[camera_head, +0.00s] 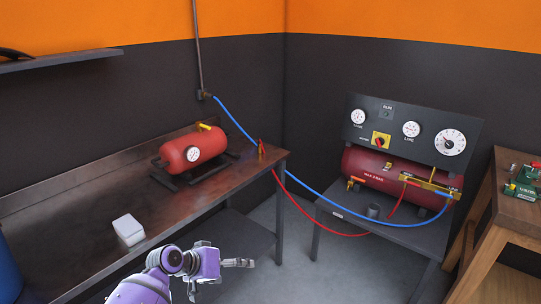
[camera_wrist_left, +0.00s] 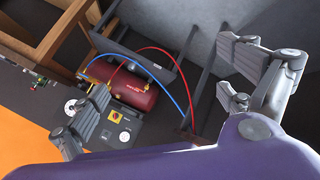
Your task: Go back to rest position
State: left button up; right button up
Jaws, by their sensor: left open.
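My left gripper (camera_head: 222,276) is in the lower middle of the head view, at the end of my purple arm, in front of the dark workbench (camera_head: 85,240). Its two fingers are spread apart with nothing between them. They also show in the left wrist view (camera_wrist_left: 163,72), one on the left and one at upper right, with clear space between. No object is in contact with the fingers. My right gripper is not in view.
A small red tank (camera_head: 185,152) and a white box (camera_head: 128,229) are on the workbench. A larger red compressor (camera_head: 375,172) with a gauge panel (camera_head: 390,125) stands on a low table (camera_head: 415,236). A blue hose (camera_head: 300,183) and red hose (camera_head: 330,231) link them. A wooden bench (camera_head: 500,205) is at right.

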pick_arm(q)
jog(key=w+a+r+m+t+y, duration=0.4)
jog(key=w+a+r+t+y, duration=0.4)
jog(key=w+a, duration=0.45)
jog(key=s+d+f+n+g+h, duration=0.1)
jog(key=s+f, duration=0.8)
jog(key=s, duration=0.4)
jog(key=s+d+f+n+g, duration=0.1)
jog(key=s+f+g, duration=0.1)
jog(key=s+f, duration=0.85)
jog(key=s+d+f+n+g, duration=0.1)
jog(key=s+d+n+g, duration=0.1)
jog(key=s, duration=2.6)
jog(key=shift+s+f, duration=0.2)
jog(key=shift+f, duration=0.1)
